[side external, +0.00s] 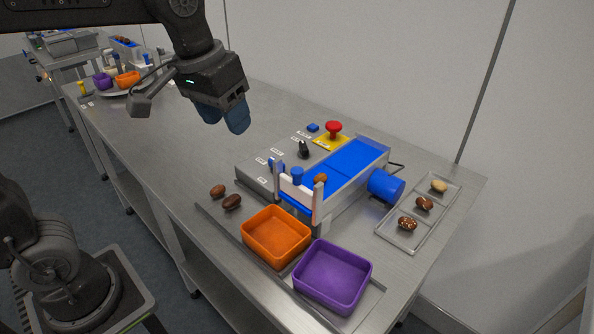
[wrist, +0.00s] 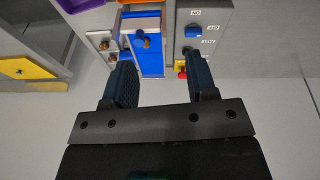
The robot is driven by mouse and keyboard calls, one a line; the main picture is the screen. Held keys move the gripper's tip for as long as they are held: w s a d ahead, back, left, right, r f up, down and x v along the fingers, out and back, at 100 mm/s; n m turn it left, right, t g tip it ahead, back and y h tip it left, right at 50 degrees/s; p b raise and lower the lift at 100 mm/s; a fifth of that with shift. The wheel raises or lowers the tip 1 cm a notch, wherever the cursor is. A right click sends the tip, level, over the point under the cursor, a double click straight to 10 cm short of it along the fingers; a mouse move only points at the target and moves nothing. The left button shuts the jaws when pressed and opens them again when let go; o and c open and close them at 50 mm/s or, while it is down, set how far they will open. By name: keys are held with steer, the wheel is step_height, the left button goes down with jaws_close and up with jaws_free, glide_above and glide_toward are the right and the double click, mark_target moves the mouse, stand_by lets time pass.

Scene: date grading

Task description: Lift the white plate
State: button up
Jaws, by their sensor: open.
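The white plate (side external: 297,194) stands upright between two posts at the front end of the blue conveyor belt (side external: 350,160). A blue knob (side external: 297,174) shows at its top. The plate appears lowered, close to the belt end; its bottom edge is hard to make out. My gripper (side external: 222,115) is in the air, up and to the left of the plate, well apart from it. In the wrist view my gripper (wrist: 162,82) has its two dark blue fingers spread with nothing between them. I cannot clearly make out the plate in that view.
An orange bin (side external: 276,237) and a purple bin (side external: 333,276) stand in front of the plate. A brown date (side external: 320,178) lies on the belt. The control box carries a black switch (side external: 303,149) and a red button (side external: 334,128).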

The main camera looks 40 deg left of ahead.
mark_target(297, 170)
steer(key=w+d+n+g, duration=0.25)
steer(key=w+d, duration=0.25)
steer(key=w, duration=0.5)
steer(key=shift+m, duration=0.45)
steer(key=f, duration=1.4)
steer(key=shift+w+d+f, duration=0.1)
steer(key=shift+w+f, duration=0.05)
steer(key=shift+w, duration=0.1)
jaws_close()
